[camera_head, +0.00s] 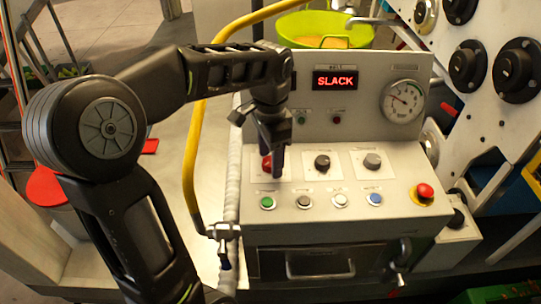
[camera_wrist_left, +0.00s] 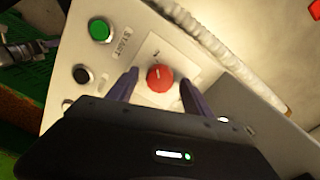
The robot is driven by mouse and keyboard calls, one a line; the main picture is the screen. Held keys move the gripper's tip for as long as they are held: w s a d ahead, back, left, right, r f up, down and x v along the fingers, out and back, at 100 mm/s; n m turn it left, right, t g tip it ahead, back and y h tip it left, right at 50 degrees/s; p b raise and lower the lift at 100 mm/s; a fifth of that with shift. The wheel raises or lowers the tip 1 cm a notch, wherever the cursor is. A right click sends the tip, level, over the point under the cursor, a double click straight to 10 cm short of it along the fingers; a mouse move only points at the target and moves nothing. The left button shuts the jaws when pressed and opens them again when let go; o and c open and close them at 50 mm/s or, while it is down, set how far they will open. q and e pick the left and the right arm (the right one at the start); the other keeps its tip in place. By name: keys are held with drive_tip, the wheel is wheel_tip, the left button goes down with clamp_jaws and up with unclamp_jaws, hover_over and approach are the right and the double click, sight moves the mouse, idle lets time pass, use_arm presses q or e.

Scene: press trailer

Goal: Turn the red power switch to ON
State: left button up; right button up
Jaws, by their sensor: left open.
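The red power switch (camera_head: 267,163) is a round knob on the left of the sloped control panel (camera_head: 390,172). In the head view my left gripper partly covers it. In the left wrist view the red knob (camera_wrist_left: 160,77) shows whole, with a pale pointer mark on its face. My left gripper (camera_head: 278,168) is open above the panel at the switch. In the left wrist view its two dark fingers (camera_wrist_left: 158,88) stand on either side of the knob with gaps, and I cannot tell whether either touches it. My right gripper is not in view.
A green button (camera_head: 267,202) and other buttons line the panel's front. A red emergency button (camera_head: 425,191) is at right. A display (camera_head: 335,79) reads SLACK beside a gauge (camera_head: 403,101). A yellow rail (camera_head: 196,150) runs left.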

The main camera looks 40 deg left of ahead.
sight(270, 161)
use_arm(q)
drive_tip(key=shift+r, duration=0.55)
wheel_tip(270, 161, up, 4)
drive_tip(key=shift+b, duration=0.4)
drive_tip(key=shift+r+p, duration=0.65)
drive_tip(key=shift+r, duration=0.75)
drive_tip(key=shift+f, duration=0.1)
